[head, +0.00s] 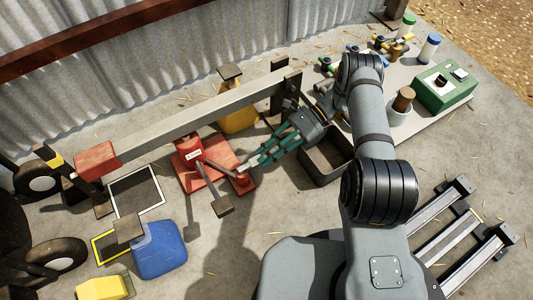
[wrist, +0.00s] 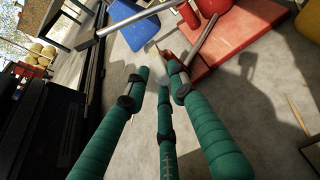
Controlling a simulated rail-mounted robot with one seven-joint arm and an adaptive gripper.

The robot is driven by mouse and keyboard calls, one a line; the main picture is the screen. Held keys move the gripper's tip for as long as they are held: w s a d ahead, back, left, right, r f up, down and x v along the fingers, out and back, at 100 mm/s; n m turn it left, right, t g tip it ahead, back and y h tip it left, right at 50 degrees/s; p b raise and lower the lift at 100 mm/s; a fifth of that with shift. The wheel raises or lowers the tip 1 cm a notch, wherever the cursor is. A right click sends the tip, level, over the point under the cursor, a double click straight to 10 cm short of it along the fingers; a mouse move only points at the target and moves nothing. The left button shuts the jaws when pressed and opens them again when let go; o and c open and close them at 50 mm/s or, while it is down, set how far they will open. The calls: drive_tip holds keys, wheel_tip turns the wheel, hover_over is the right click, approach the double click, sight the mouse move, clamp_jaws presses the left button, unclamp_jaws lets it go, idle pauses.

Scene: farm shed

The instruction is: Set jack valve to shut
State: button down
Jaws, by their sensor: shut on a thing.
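The red jack (head: 188,150) stands on a red base plate (head: 190,181); both also show in the wrist view, the jack body (wrist: 188,14) and the plate (wrist: 240,42). A grey bar (head: 218,168) runs from the jack to a small red round part (head: 243,180) at the plate's right side. My gripper (head: 246,164) has green fingers and comes from the right, its tips beside that part. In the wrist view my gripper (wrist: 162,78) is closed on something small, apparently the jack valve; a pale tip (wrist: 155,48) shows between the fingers. Fingers hide most of it, so its setting is unclear.
A long grey beam (head: 190,112) lies behind the jack. A lever with a dark block (head: 222,206) juts forward. A dark open tray (head: 310,172) stands right of the gripper. A blue jug (head: 158,250) and yellow jug (head: 238,119) stand nearby.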

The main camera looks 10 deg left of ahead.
drive_tip(key=shift+w+a+r, duration=0.1)
drive_tip(key=shift+w+a, duration=0.15)
drive_tip(key=shift+w, duration=0.1)
drive_tip(key=c, duration=1.7)
unclamp_jaws()
drive_tip(key=shift+c, duration=0.2)
drive_tip(key=shift+o, duration=0.5)
drive_tip(key=shift+s, duration=0.1)
drive_tip(key=v, duration=1.2)
drive_tip(key=shift+s, duration=0.1)
drive_tip(key=x, duration=1.2)
drive_tip(key=shift+d, duration=0.15)
